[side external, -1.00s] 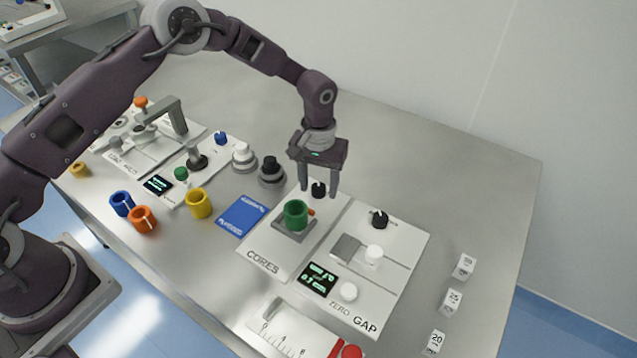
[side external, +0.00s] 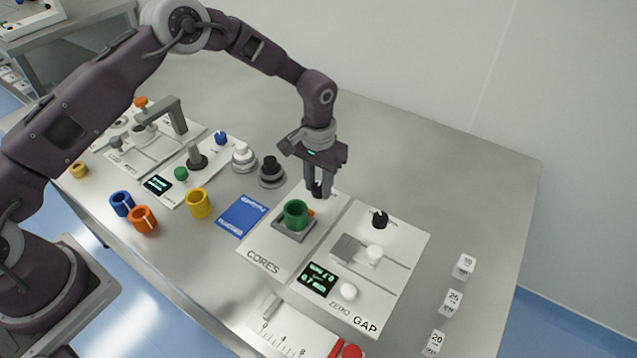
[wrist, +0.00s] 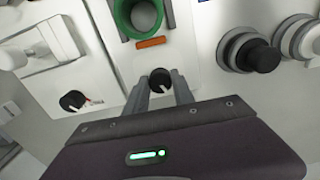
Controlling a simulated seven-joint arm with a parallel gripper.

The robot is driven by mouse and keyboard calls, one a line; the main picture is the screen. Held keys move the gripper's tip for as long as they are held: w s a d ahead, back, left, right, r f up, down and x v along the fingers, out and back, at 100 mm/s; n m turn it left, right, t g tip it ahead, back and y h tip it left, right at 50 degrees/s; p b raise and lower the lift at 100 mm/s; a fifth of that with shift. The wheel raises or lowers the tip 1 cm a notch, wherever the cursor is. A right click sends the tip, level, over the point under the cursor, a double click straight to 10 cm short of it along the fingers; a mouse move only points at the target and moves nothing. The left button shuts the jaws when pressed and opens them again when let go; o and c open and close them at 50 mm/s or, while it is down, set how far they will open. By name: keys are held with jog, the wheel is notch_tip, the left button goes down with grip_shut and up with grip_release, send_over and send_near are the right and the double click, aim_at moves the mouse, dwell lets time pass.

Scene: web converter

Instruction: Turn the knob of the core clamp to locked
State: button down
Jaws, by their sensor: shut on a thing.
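The core clamp knob is a small black knob (wrist: 160,80) with a white pointer line, at the far end of the CORES plate (side external: 262,246). It also shows in the side view (side external: 317,190), partly hidden by the fingers. My gripper (side external: 318,192) points down over it and is shut on it, with a finger on each side in the wrist view (wrist: 162,88). A green core (side external: 296,213) stands upright in the grey clamp block (side external: 291,232). An orange piece (wrist: 151,42) lies between the core and the knob.
The GAP plate (side external: 388,290) with another black knob (side external: 380,219) is to the right. A blue card (side external: 241,215) and loose yellow core (side external: 199,203) lie left of CORES. The table behind is clear.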

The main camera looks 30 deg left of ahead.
jog(key=m, duration=0.6)
jog(key=shift+m, duration=0.3)
jog(key=m, duration=0.6)
dwell(0.3)
jog(key=c, duration=1.1)
grip_release()
jog(key=shift+o, duration=0.2)
jog(key=shift+r, duration=0.1)
